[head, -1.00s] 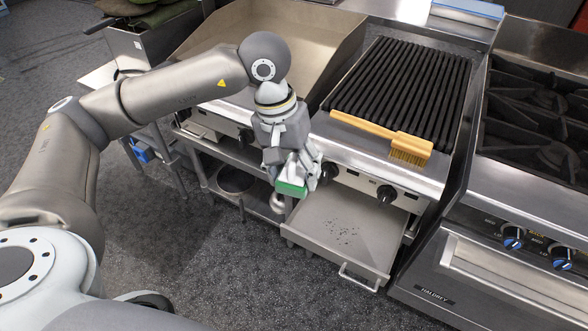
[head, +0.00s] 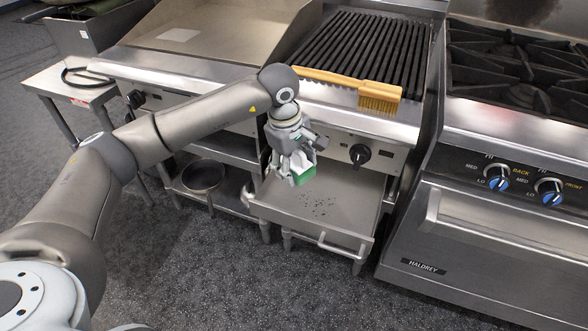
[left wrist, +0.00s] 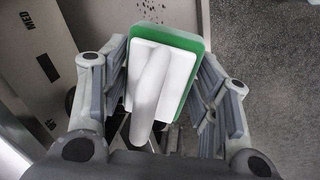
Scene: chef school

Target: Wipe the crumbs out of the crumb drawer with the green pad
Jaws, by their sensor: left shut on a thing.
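The crumb drawer (head: 345,213) is pulled out under the charbroiler, with a front handle. A scatter of dark crumbs (head: 319,205) lies on its floor, left of the middle; some crumbs (left wrist: 152,10) show at the top of the left wrist view. My left gripper (head: 295,172) is shut on the white handle (left wrist: 150,85) of the green pad (head: 304,176). The pad's green edge (left wrist: 203,45) shows around its white back. The pad is above the left rear part of the drawer; I cannot tell whether it touches the drawer floor. My right gripper is not in view.
A yellow brush (head: 350,85) lies on the front ledge of the charbroiler grate (head: 365,45). A range (head: 470,230) stands close on the right. A round pan (head: 203,176) sits on the lower shelf at left.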

